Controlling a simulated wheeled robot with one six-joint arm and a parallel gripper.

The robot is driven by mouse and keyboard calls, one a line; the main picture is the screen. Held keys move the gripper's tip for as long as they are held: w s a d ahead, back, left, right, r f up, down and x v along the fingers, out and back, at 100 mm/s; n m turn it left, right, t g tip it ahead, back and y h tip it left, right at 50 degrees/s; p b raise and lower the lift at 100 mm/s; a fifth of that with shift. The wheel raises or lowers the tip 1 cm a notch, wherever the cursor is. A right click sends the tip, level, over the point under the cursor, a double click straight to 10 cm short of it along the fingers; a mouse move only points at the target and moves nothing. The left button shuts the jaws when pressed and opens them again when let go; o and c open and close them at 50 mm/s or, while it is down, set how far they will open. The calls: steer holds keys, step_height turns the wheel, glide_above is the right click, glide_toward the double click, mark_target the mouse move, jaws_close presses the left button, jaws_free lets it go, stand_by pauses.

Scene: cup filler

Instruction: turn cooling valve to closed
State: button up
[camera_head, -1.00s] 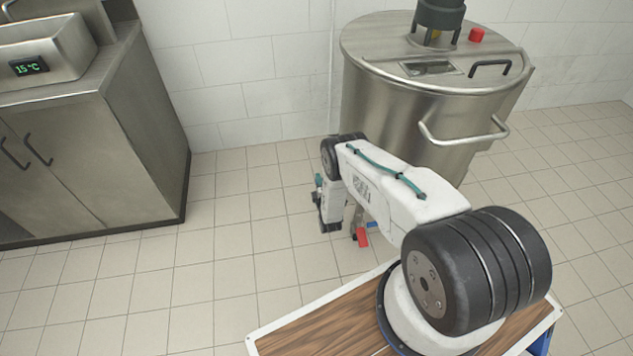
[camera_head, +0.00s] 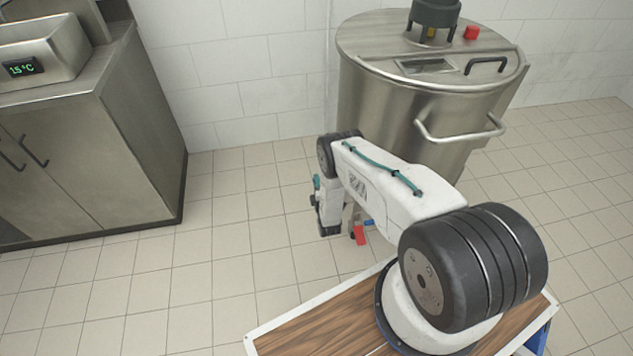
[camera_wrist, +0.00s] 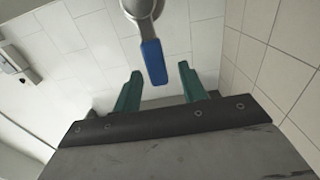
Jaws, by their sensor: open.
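The valve's blue handle (camera_wrist: 153,62) hangs from a round grey metal pipe end (camera_wrist: 143,9) at the top of the wrist view. My gripper (camera_wrist: 160,70) is open, with its green fingers to the left and right of the blue handle in that picture. I cannot tell how deep the handle sits between them, and no contact shows. In the head view a small piece of blue (camera_head: 369,222) shows beside a red handle (camera_head: 360,235), low by the tank. My gripper (camera_head: 328,230) is just left of them, its fingers mostly hidden.
The steel tank (camera_head: 400,110) stands behind my arm, with a lid handle, a side bar and a red button (camera_head: 471,32) on top. A steel cabinet (camera_head: 90,150) with a 15 °C display (camera_head: 22,68) is at left. The tiled floor (camera_head: 245,200) between them is clear.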

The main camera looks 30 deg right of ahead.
steer(key=v, duration=0.6)
steer(key=shift+w, duration=0.1)
